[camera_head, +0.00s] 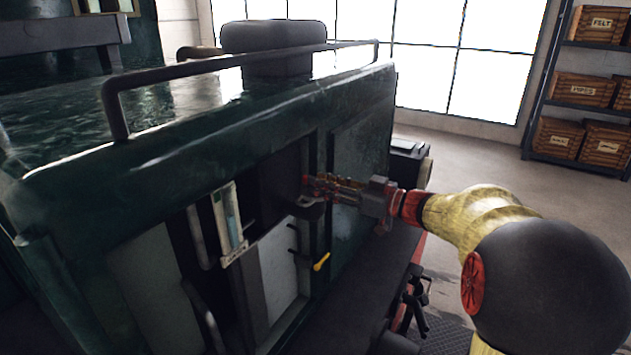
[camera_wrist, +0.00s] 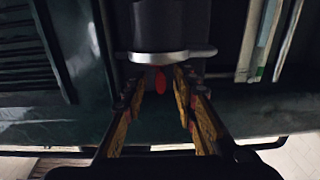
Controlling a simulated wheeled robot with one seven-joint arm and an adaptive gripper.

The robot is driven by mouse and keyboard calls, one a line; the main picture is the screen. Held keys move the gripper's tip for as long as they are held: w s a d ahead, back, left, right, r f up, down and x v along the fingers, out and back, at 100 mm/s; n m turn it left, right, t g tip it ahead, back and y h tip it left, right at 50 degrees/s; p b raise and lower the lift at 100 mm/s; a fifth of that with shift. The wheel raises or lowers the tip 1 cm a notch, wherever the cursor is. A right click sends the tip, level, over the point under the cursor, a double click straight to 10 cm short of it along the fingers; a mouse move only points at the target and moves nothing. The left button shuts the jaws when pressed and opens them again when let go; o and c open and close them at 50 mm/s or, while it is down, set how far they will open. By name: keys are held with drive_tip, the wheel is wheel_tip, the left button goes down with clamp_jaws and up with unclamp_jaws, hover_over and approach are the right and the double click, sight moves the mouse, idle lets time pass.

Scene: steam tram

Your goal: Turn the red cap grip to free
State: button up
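The red cap grip (camera_wrist: 160,82) shows in the wrist view as a small red upright oval. It is just below the pale metal rim (camera_wrist: 172,56) of a dark cylinder (camera_wrist: 172,22). My gripper (camera_wrist: 158,76) has a finger on each side of the red grip, with a gap visible on both sides. The fingers are open and hold nothing. In the head view my gripper (camera_head: 313,186) reaches into the recess in the dark green tram body (camera_head: 200,140). The red grip cannot be told apart from my fingers there.
A glass gauge in a pale frame (camera_head: 230,226) stands left of my gripper. A yellow-ended lever (camera_head: 321,262) sits below it. A handrail (camera_head: 240,59) runs along the tram's top. Shelves with wooden crates (camera_head: 582,90) stand at far right, beyond open floor.

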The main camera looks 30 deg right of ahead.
drive_tip(key=v, duration=0.9)
drive_tip(key=shift+s+d, duration=0.2)
